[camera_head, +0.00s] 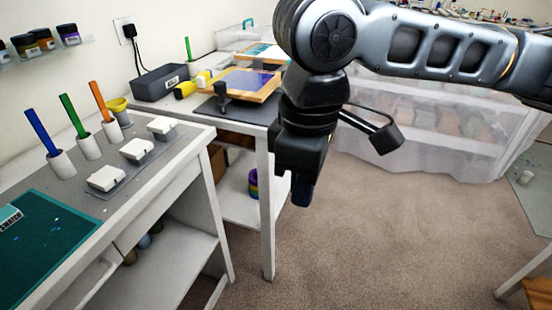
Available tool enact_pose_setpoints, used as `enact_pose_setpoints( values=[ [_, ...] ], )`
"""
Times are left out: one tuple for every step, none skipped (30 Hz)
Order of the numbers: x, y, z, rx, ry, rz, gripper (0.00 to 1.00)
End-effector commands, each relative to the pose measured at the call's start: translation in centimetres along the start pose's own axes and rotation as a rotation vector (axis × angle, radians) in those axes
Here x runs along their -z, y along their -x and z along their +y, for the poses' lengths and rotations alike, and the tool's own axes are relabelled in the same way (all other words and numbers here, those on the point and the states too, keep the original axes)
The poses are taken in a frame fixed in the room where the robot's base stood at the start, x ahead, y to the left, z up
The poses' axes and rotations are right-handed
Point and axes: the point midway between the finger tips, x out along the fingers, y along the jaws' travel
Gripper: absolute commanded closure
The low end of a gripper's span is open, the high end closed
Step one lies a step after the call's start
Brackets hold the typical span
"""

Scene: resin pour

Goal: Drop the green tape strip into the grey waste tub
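My gripper (302,188) hangs fingers down over the floor, in front of the right end of the white benches. Its fingers are dark and seen from one side, so their gap and anything between them are hidden. A thin upright green strip (70,117) stands in a white holder on the left bench, between a blue and an orange one. Another small green upright piece (188,48) shows at the back by the wall. I cannot tell whether either is the tape strip.
The left bench holds white blocks on a grey strip (130,168), a yellow cup (116,104) and a teal mat (45,240). A wooden frame (262,92) and yellow tool (186,89) lie on the back bench. Plastic sheeting (430,120) hangs behind my arm.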

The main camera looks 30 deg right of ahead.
Motion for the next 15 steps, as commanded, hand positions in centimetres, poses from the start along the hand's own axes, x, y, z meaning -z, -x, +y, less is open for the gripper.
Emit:
enact_pose_setpoints(
  values=[
    [0.0, 0.2, 0.0, 0.000, 0.000, 0.000, 1.00],
    [0.0, 0.3, 0.0, 0.000, 0.000, 0.000, 1.00],
    [0.0, 0.4, 0.0, 0.000, 0.000, 0.000, 1.00],
    [0.0, 0.5, 0.0, 0.000, 0.000, 0.000, 1.00],
    [0.0, 0.5, 0.0, 0.000, 0.000, 0.000, 1.00],
    [0.0, 0.6, 0.0, 0.000, 0.000, 0.000, 1.00],
    [0.0, 0.7, 0.0, 0.000, 0.000, 0.000, 1.00],
    [0.0, 0.8, 0.0, 0.000, 0.000, 0.000, 1.00],
    [0.0, 0.8, 0.0, 0.000, 0.000, 0.000, 1.00],
    [0.0, 0.9, 0.0, 0.000, 0.000, 0.000, 1.00],
    [0.0, 1.0, 0.0, 0.000, 0.000, 0.000, 1.00],
    [0.0, 1.1, 0.0, 0.000, 0.000, 0.000, 1.00],
    [0.0, 1.1, 0.0, 0.000, 0.000, 0.000, 1.00],
    [0.0, 1.2, 0.0, 0.000, 0.000, 0.000, 1.00],
    [0.0, 1.3, 0.0, 0.000, 0.000, 0.000, 1.00]
  ],
)
